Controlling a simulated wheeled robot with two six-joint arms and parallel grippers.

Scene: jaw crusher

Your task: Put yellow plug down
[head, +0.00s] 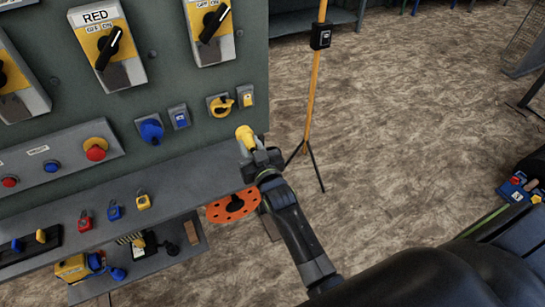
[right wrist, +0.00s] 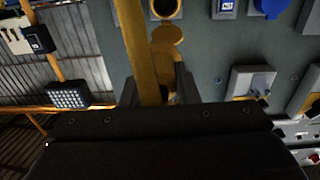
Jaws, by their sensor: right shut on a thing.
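My right gripper (head: 256,160) is shut on the yellow plug (head: 245,136), in front of the grey panel's right edge and above the shelf end. The plug points up and away from the jaws. My left gripper is out of view.
The grey shelf (head: 175,190) below the panel holds red (head: 84,222), blue (head: 115,209) and yellow (head: 143,200) padlocks. An orange disc (head: 233,205) is below the shelf's right end. A yellow post on a tripod (head: 312,90) stands right of the panel on open floor.

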